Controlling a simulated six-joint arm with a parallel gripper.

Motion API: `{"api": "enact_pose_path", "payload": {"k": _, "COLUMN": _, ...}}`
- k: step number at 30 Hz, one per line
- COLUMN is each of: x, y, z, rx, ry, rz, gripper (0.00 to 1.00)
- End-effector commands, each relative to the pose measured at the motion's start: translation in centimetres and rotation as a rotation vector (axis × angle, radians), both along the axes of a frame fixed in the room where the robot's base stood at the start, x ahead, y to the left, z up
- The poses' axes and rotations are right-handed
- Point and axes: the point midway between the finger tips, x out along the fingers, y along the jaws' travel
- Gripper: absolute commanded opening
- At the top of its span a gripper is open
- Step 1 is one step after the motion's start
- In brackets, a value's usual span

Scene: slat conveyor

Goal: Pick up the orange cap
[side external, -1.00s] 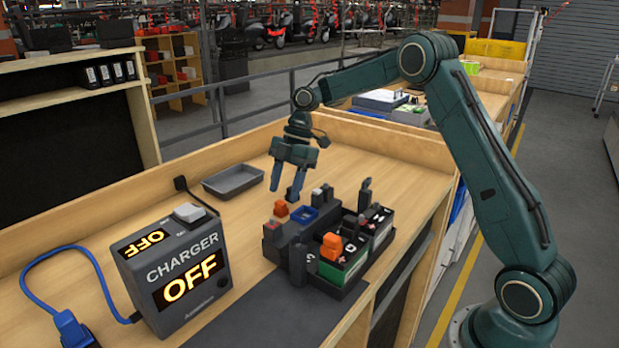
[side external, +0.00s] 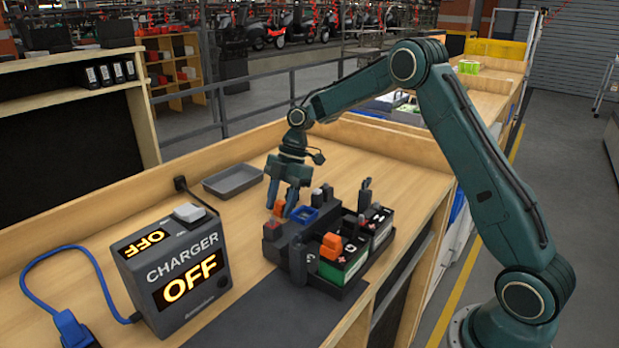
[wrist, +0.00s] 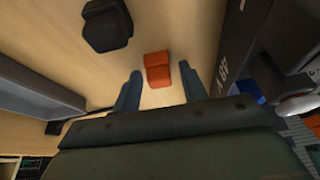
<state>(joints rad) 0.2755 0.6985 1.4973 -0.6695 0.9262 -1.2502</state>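An orange cap (side external: 279,208) sits by the far-left end of the dark battery holder in the side view. In the wrist view an orange cap (wrist: 157,70) lies on the wood surface between my fingertips. My gripper (side external: 280,206) is open, pointing down, with one finger on each side of the cap. Gaps show between the cap and both fingers in the wrist view. A second orange cap (side external: 331,245) sits on a battery with a green lower part. Where the fingertips end in height is hard to tell.
The dark holder (side external: 330,288) with several batteries stands just right of my gripper. A black block (wrist: 106,27) lies near the cap. A grey tray (side external: 207,186) is behind left. The charger (side external: 180,265) reads OFF.

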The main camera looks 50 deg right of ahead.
Motion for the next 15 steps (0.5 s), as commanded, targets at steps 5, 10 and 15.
{"api": "enact_pose_path", "payload": {"k": 5, "x": 0.01, "y": -0.01, "z": 0.02, "rx": 0.000, "ry": 0.000, "rz": 0.000, "gripper": 0.07}}
{"api": "enact_pose_path", "payload": {"k": 10, "x": 0.01, "y": -0.01, "z": 0.02, "rx": 0.000, "ry": 0.000, "rz": 0.000, "gripper": 0.03}}
{"api": "enact_pose_path", "payload": {"k": 15, "x": 0.02, "y": -0.01, "z": 0.14, "rx": 0.000, "ry": -0.001, "rz": 0.000, "gripper": 0.03}}
